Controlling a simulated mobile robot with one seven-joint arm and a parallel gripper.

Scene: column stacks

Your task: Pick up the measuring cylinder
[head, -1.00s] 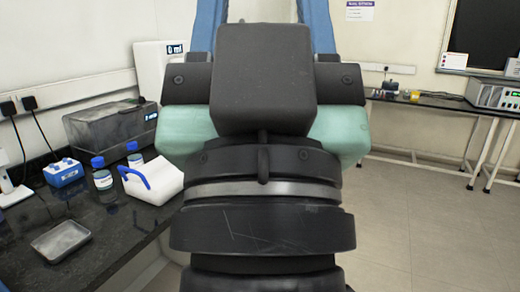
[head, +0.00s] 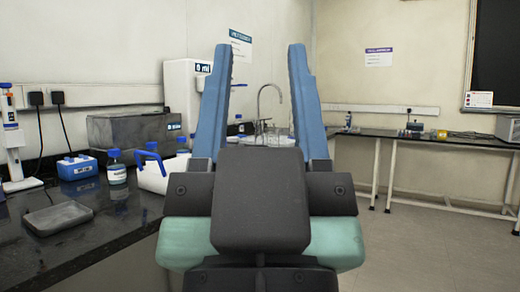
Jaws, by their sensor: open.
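My gripper (head: 260,50) is open and empty in the middle of the head view, its two blue fingers pointing up and away from me. Beyond it, between the fingers, small clear glassware (head: 262,129) stands near the sink tap. One piece may be the measuring cylinder, but it is too small and partly hidden to be sure. The gripper does not appear to touch anything. My gripper body hides part of the bench behind it.
A curved tap (head: 271,88) rises behind. The floor (head: 410,245) at right is clear.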

